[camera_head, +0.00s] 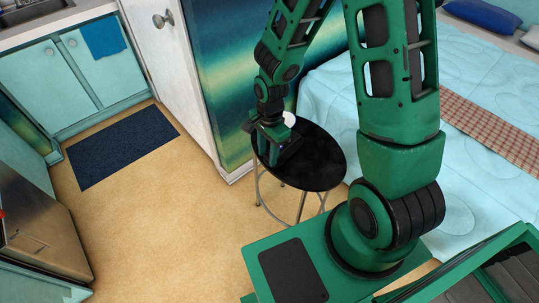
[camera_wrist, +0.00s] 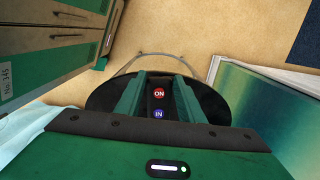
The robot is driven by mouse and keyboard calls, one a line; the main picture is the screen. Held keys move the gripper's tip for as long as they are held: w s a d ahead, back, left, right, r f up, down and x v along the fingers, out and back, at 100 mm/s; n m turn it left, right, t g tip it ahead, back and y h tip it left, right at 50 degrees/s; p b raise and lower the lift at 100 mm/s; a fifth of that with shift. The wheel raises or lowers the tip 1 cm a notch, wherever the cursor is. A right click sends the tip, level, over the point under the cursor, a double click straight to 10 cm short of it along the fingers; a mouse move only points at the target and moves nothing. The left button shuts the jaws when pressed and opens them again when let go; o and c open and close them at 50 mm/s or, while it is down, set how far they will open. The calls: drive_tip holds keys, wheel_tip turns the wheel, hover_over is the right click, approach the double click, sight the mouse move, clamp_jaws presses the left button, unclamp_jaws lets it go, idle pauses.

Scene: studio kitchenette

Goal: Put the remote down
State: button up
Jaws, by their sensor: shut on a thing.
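My gripper (camera_wrist: 160,85) is shut on the remote (camera_wrist: 158,104), a dark piece with a red ON button and a blue IN button, seen between the two green fingers in the wrist view. In the head view my gripper (camera_head: 277,150) is over the round black top of a small metal-legged stool (camera_head: 318,165). The stool's black top (camera_wrist: 105,95) also shows behind the fingers in the wrist view. The remote is hard to make out in the head view. I cannot tell whether it touches the stool top.
A small white object (camera_head: 289,119) shows by the stool's far edge, partly behind my gripper. A bed (camera_head: 470,100) with a light blue cover is to the right. A blue-green panel (camera_head: 235,70) stands behind the stool. Bare floor (camera_head: 165,220) and a dark mat (camera_head: 122,147) lie left.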

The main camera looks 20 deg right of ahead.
drive_tip(key=w+d+f, duration=0.2)
drive_tip(key=w, duration=0.1)
drive_tip(key=shift+w+d+f, duration=0.1)
drive_tip(key=shift+d+f, duration=0.15)
drive_tip(key=shift+d, duration=0.15)
drive_tip(key=shift+f, duration=2.05)
drive_tip(key=o, duration=1.2)
